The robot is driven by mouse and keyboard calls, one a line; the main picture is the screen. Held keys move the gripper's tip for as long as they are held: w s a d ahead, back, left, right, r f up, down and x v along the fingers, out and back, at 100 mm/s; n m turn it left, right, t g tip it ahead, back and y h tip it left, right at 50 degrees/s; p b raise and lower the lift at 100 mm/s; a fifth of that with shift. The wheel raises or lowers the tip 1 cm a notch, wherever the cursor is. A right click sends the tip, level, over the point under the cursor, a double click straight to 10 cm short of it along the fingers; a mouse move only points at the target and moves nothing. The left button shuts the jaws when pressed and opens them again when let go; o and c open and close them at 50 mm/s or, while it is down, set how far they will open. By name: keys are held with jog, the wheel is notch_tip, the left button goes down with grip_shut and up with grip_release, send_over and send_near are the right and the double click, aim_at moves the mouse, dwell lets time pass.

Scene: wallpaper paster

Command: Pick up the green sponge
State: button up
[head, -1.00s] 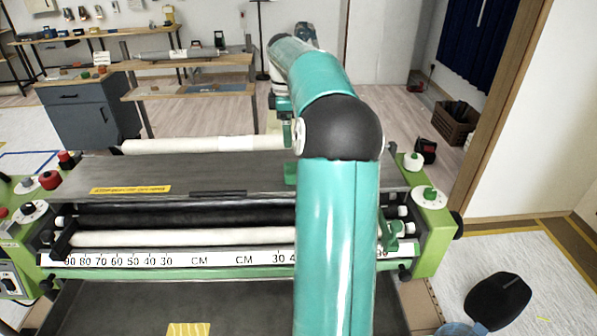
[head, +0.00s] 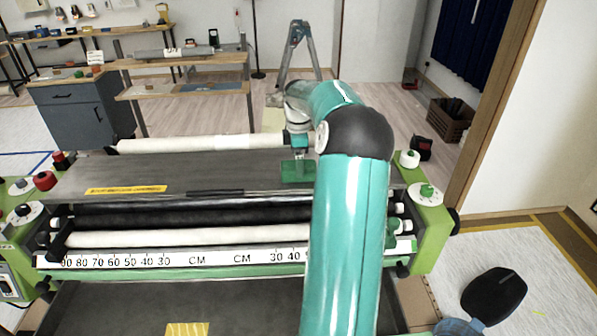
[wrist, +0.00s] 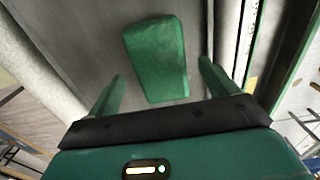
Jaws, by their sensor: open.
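The green sponge (wrist: 157,58) is a rounded block lying on the machine's flat grey top (wrist: 85,40), and it shows whole in the wrist view. In the head view the sponge (head: 297,172) is near the right part of that top, partly hidden by my arm. My gripper (wrist: 162,70) is open and empty, with its two green fingers apart on the left and right of the sponge in the wrist picture. The sponge lies slightly tilted between them. In the head view my gripper (head: 300,151) is just above the sponge; whether the fingers touch it I cannot tell.
A white roller (head: 200,144) runs along the back of the machine, and another white roller (head: 180,237) and a CM ruler (head: 215,258) along the front. Green-and-white knobs (head: 427,192) stand at the right end. The grey top left of the sponge is mostly clear.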

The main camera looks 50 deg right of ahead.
notch_tip(320, 180, down, 3)
jog(key=shift+r, duration=0.1)
jog(key=c, duration=1)
jog(key=shift+c, duration=0.3)
jog(key=shift+r, duration=0.55)
notch_tip(320, 180, up, 2)
jog(key=shift+r, duration=0.2)
jog(key=s+a+r, duration=0.3)
jog(key=a+r, duration=0.6)
jog(key=a, duration=0.4)
jog(key=shift+s+a+r, duration=0.2)
jog(key=shift+a+r, duration=0.05)
jog(key=shift+a, duration=0.1)
